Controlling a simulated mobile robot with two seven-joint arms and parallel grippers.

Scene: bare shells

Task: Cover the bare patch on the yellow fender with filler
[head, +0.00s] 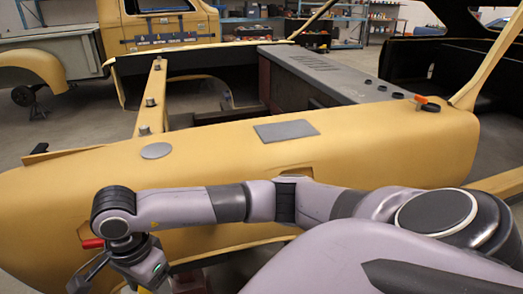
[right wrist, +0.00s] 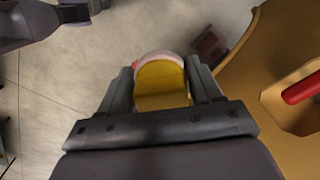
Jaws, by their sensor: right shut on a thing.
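The yellow fender (head: 370,145) runs across the head view. Two flat grey patches show on it: a rectangular one (head: 286,131) near the middle and an oval one (head: 156,151) to the left. I cannot tell whether either is bare metal or filler. My right arm reaches across in front of the fender. My right gripper (head: 118,280) is low at the left, below the oval patch and apart from it. In the right wrist view it is shut on a yellow piece with a pale rounded edge (right wrist: 161,82).
A red bar-like thing (right wrist: 302,88) shows by the yellow bodywork at the right wrist view's right edge. A grey long box (head: 330,75) stands behind. Bare concrete floor (head: 45,125) lies left.

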